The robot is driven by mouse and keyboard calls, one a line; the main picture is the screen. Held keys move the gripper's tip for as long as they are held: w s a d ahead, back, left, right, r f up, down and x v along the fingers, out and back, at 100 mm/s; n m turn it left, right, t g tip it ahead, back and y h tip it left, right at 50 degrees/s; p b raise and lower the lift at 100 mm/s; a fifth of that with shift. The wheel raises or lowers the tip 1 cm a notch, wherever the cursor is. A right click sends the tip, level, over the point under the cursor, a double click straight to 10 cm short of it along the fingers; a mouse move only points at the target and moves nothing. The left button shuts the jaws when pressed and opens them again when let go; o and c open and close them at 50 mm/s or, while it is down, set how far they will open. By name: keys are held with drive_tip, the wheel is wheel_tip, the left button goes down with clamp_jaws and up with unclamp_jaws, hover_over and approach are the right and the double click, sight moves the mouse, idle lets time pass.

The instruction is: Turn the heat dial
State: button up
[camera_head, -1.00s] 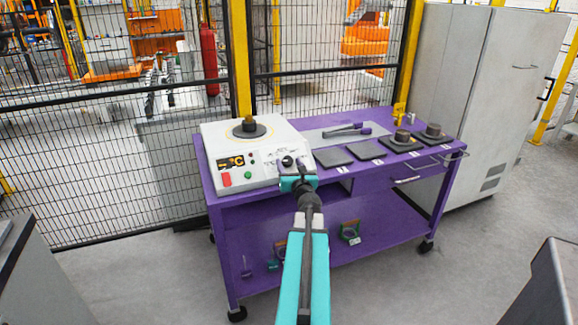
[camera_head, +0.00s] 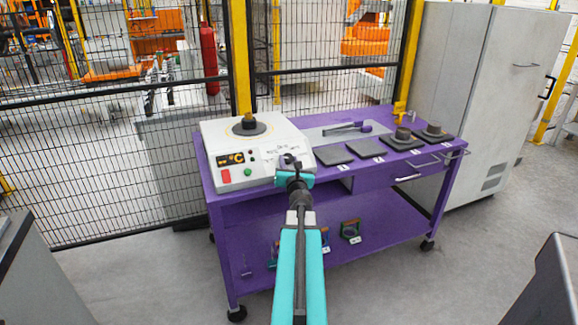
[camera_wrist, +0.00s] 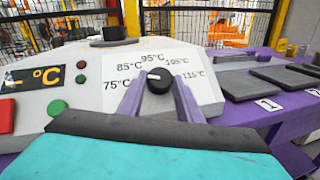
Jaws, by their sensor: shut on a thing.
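The black heat dial (camera_wrist: 159,80) sits on the sloped white front panel of the heater (camera_head: 213,134). A short white mark on the dial points to the left. Labels from 75°C to 115°C are printed in an arc around it. My gripper (camera_wrist: 158,92) has one purple finger on each side of the dial and is shut on it. In the head view my gripper (camera_head: 290,163) is at the right part of the panel and largely hides the dial. The orange display (camera_wrist: 34,78) shows °C; its digits are not clear.
A red button (camera_head: 226,177) and a green button (camera_head: 248,172) are left of the dial. Numbered dark pads (camera_head: 333,155) lie on the purple cart (camera_head: 228,215) to the right, some carrying round parts. A mesh fence (camera_head: 110,130) stands behind.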

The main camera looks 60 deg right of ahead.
drive_tip(key=m+g+b, duration=0.1)
drive_tip(key=m, duration=0.1)
drive_tip(key=w+m+g+h+b, duration=0.1)
drive_tip(key=m+g, duration=0.1)
drive_tip(key=shift+a+r, duration=0.1)
drive_tip(key=shift+a, duration=0.1)
drive_tip(key=shift+w+r+m+g+h+b, duration=0.15)
drive_tip(key=shift+m+g+h+b, duration=0.1)
drive_tip(key=shift+m+g, duration=0.6)
drive_tip(key=shift+w+r+m+g+h+b, duration=0.1)
drive_tip(key=shift+m+g+h, duration=0.15)
drive_tip(key=shift+m+g, duration=0.55)
drive_tip(key=shift+a+m, duration=0.1)
drive_tip(key=shift+m, duration=0.45)
drive_tip(key=o, duration=1)
drive_tip(key=shift+o, duration=0.2)
drive_tip(key=shift+s+f, duration=0.1)
drive_tip(key=shift+s, duration=0.05)
drive_tip(key=shift+s+a, duration=0.1)
